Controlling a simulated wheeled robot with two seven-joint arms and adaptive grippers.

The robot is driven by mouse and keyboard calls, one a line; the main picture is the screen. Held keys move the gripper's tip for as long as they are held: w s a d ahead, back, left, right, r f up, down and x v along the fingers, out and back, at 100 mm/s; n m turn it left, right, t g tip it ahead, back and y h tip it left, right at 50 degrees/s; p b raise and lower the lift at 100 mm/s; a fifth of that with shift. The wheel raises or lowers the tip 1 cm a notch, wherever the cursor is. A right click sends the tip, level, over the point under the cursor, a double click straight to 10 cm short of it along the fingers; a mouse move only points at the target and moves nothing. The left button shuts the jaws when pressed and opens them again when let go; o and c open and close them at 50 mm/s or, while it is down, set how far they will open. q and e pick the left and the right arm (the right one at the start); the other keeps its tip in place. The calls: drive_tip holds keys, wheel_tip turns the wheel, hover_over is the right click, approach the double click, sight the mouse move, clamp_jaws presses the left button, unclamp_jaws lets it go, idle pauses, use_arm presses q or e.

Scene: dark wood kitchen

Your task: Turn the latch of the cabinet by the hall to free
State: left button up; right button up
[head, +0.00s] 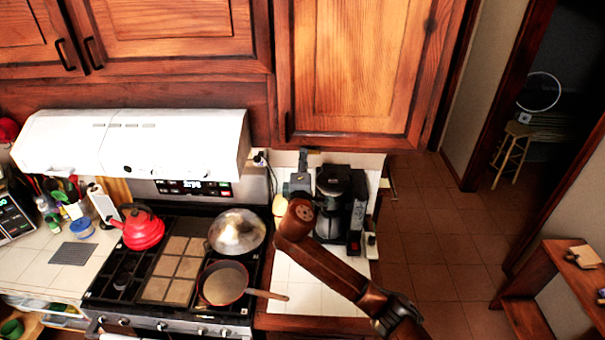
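The cabinet by the hall (350,70) is the orange-brown wooden wall cabinet at upper right, beside the doorway. Its door looks shut. A dark upright handle (285,127) sits at its lower left edge. I cannot clearly make out a separate latch or which way it is turned. My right arm comes in from the lower right. My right gripper (302,168) points up, just below the cabinet's bottom edge and a little right of the handle. It is small and dark, so its finger opening and any contact are unclear. My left gripper is not in view.
The stove with a red kettle (141,229), a silver lid (237,231) and a pan (224,283) is left of my arm. A black coffee maker (335,200) stands close to the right gripper. A white hood (135,140) is at left. The tiled floor (430,220) is clear.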

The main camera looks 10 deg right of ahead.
drive_tip(key=v, duration=0.9)
drive_tip(key=shift+s, duration=0.15)
